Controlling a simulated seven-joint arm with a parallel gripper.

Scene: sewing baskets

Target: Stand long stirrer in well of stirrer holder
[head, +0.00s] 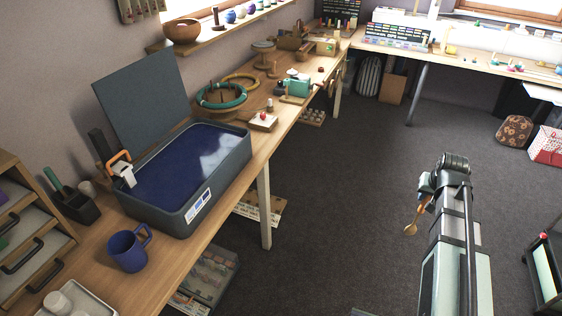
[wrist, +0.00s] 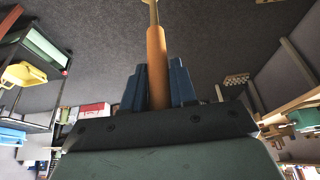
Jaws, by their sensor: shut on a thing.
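The long stirrer (head: 411,226) has an orange handle and a pale wooden, spoon-like end. My gripper (head: 427,194) is shut on its handle, and the stirrer hangs down at a slight tilt over open floor at the right of the head view. In the wrist view the orange handle (wrist: 156,62) stands between the two blue fingers (wrist: 157,85), with the pale end pointing away past the top edge. A dark block (head: 76,207) with a green-handled tool in it stands at the far left of the bench; it looks like the stirrer holder. My gripper is far from it.
A blue mug (head: 128,251) and a large grey tub (head: 185,222) of dark blue liquid with a raised lid stand near the block. Wooden drawers (head: 22,222) stand left of it. The wooden bench (head: 272,145) runs along the wall; the carpet (head: 345,190) is mostly clear.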

